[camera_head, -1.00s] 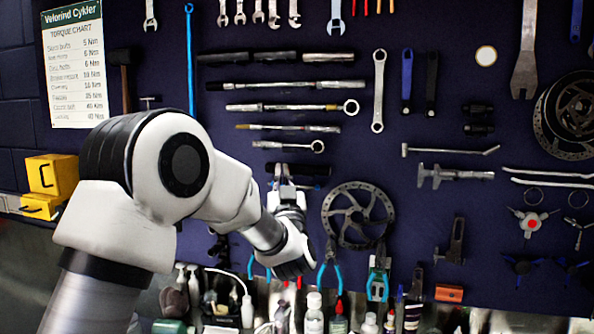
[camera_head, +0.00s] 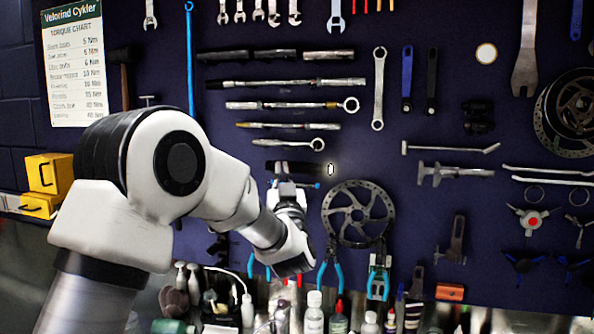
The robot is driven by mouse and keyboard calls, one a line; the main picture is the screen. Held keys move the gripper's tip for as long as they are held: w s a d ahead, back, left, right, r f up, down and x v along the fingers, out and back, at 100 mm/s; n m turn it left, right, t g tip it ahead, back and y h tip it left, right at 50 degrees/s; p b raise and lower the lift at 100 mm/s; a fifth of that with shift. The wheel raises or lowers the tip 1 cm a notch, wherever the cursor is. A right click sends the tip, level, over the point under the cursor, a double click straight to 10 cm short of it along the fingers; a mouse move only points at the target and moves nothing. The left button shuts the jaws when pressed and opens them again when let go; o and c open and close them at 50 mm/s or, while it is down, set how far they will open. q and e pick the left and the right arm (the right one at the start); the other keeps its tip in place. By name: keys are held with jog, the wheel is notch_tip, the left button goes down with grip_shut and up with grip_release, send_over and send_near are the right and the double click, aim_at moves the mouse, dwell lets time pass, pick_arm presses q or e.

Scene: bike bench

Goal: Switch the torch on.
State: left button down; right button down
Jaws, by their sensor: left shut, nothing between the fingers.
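The torch (camera_head: 305,168) is a short black cylinder lying level against the dark tool board, left of centre and above the brake disc. Its right end shows a bright white glow. My left gripper (camera_head: 285,181) points up at the board, its fingertips at or just below the left part of the torch. It is shut with nothing in it. I cannot tell whether it touches the torch. The gripper hides a little of the board behind it. My right gripper is not in view.
Wrenches and bars hang above the torch, the lowest being a short ring-ended tool (camera_head: 289,142). A brake disc (camera_head: 358,213) hangs just right of my gripper. Blue-handled pliers (camera_head: 330,270) hang below. Bottles (camera_head: 313,313) stand along the bottom. Yellow bins (camera_head: 49,173) are at far left.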

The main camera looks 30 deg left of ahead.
pick_arm(q)
jog(key=shift+s, duration=0.2)
jog(key=s, duration=0.2)
jog(key=s+d+b, duration=0.1)
jog(key=s, duration=0.1)
jog(key=s+b, duration=0.1)
jog(key=shift+s+d, duration=0.25)
jog(key=shift+s, duration=0.15)
dwell(0.3)
